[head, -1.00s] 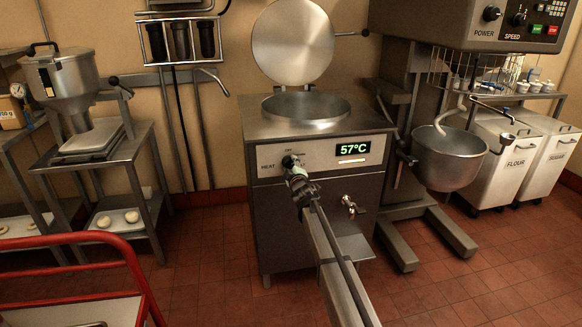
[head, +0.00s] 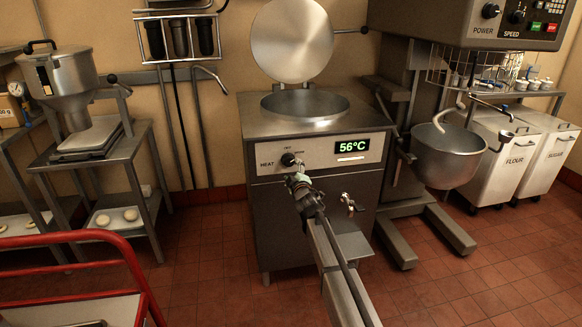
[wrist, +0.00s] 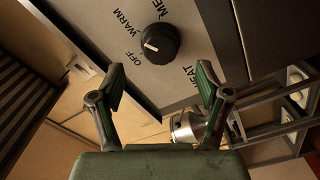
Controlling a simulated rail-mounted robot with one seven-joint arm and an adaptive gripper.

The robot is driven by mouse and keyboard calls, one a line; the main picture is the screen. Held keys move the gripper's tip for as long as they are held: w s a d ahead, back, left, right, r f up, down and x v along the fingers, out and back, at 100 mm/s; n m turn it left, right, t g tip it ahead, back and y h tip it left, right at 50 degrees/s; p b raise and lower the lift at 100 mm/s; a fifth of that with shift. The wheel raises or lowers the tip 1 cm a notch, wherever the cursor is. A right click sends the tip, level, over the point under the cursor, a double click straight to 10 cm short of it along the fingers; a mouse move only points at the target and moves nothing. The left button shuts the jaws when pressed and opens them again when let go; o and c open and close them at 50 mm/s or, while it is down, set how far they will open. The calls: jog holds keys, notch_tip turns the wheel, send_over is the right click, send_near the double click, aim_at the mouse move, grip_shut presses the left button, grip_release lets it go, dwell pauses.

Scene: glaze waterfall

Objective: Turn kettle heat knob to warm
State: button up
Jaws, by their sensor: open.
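The kettle (head: 320,220) is a steel cabinet with an open round pan and its lid raised. Its black heat knob (head: 289,160) is on the left of the front panel; the wrist view shows it (wrist: 158,43) with OFF, WARM and part of a further label around it. The knob's short white mark points left in the wrist view, roughly between OFF and WARM; I cannot tell exactly which. My gripper (wrist: 160,86) is open and empty, its two fingers apart from the knob. In the head view my gripper (head: 296,180) is just below and in front of the knob.
The kettle's display (head: 352,146) reads 56°C. A tap (head: 350,204) sticks out of the kettle's front below it. A mixer with a steel bowl (head: 449,155) stands at the right. A red rail (head: 125,250) is at the lower left. The floor before the kettle is clear.

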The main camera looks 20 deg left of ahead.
jog(key=v, duration=0.5)
jog(key=shift+s+d, duration=0.1)
jog(key=shift+s, duration=0.1)
